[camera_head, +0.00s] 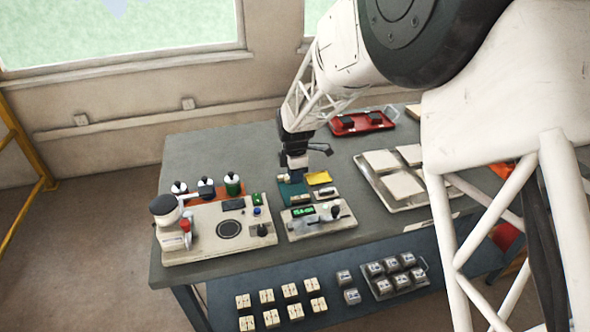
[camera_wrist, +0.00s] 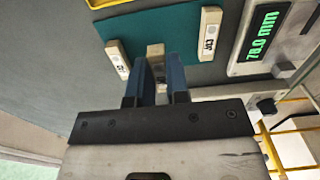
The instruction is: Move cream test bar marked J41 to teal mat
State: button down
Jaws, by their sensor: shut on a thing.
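The teal mat (camera_head: 285,189) lies on the grey table, below my gripper (camera_head: 297,174) in the head view. It also fills the upper middle of the wrist view (camera_wrist: 165,28). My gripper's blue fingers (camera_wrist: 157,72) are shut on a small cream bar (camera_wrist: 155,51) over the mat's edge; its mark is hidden. Another cream bar (camera_wrist: 209,33) with dark characters lies at the mat's right side in the wrist view. A third cream bar (camera_wrist: 118,60) lies at its left edge. I cannot read J41 surely on any bar. Contact between the held bar and mat is unclear.
A gauge with a green display (camera_head: 303,212) stands close in front of the mat. A yellow tray (camera_head: 319,178) is beside it. A cream instrument (camera_head: 215,230) stands left, a tray of pale tiles (camera_head: 380,161) right. Several small bars (camera_head: 267,297) lie on the lower shelf.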

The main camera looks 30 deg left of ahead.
aim_at(295, 189)
jog(key=shift+f, duration=1.55)
jog(key=shift+f, duration=0.3)
dwell(0.5)
jog(key=c, duration=1)
grip_release()
jog(key=shift+o, duration=0.3)
jog(key=o, duration=0.3)
jog(key=shift+r, duration=0.1)
jog(key=shift+r, duration=2.9)
